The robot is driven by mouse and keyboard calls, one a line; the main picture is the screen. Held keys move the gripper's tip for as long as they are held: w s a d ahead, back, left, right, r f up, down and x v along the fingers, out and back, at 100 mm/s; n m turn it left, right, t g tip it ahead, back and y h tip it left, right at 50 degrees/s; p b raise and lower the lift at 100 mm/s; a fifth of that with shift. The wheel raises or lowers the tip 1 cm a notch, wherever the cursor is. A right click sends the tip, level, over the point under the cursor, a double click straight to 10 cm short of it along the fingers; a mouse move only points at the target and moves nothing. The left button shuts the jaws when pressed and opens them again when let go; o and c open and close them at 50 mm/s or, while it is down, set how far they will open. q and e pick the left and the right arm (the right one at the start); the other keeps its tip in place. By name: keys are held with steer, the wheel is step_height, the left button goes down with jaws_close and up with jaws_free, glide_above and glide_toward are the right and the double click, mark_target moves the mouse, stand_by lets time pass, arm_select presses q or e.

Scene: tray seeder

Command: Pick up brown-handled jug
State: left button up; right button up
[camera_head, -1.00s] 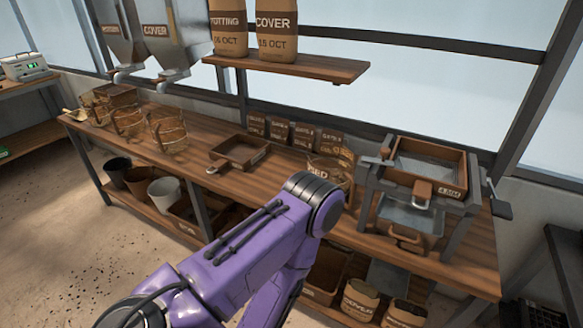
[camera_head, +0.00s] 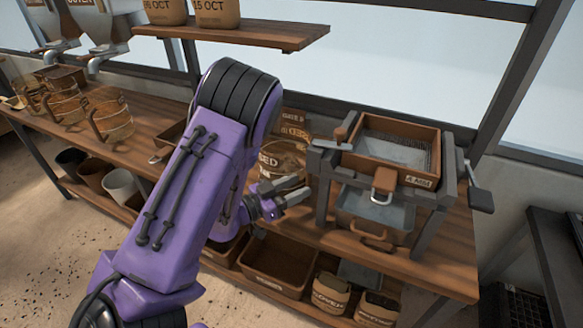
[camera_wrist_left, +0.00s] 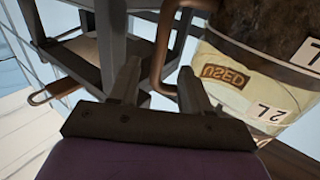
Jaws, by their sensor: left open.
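The brown-handled jug (camera_head: 282,155) stands on the bench and is partly hidden behind my left arm in the head view. In the left wrist view the jug (camera_wrist_left: 245,65) is at the upper right, clear-walled with dark contents, a brown label and a white 2L label. Its brown handle (camera_wrist_left: 163,45) lies between the two fingers of my left gripper (camera_wrist_left: 158,68), which are apart on either side of it. In the head view the left gripper (camera_head: 300,188) is open beside the jug. Contact with the handle cannot be told. My right gripper is not in view.
A stand with a brown-framed sieve (camera_head: 400,150) and a lower tray (camera_head: 375,210) is close right of the gripper. Handled see-through vessels (camera_head: 112,122) stand on the bench (camera_head: 150,140) at left. Bins and sacks (camera_head: 330,292) fill the shelf below.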

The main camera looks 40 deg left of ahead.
arm_select(q)
steer(key=p+x, duration=0.2)
steer(key=x, duration=0.4)
steer(key=shift+d+f+p, duration=0.2)
steer(key=shift+f+p, duration=0.1)
steer(key=shift+w, duration=0.1)
jaws_close()
stand_by(0.9)
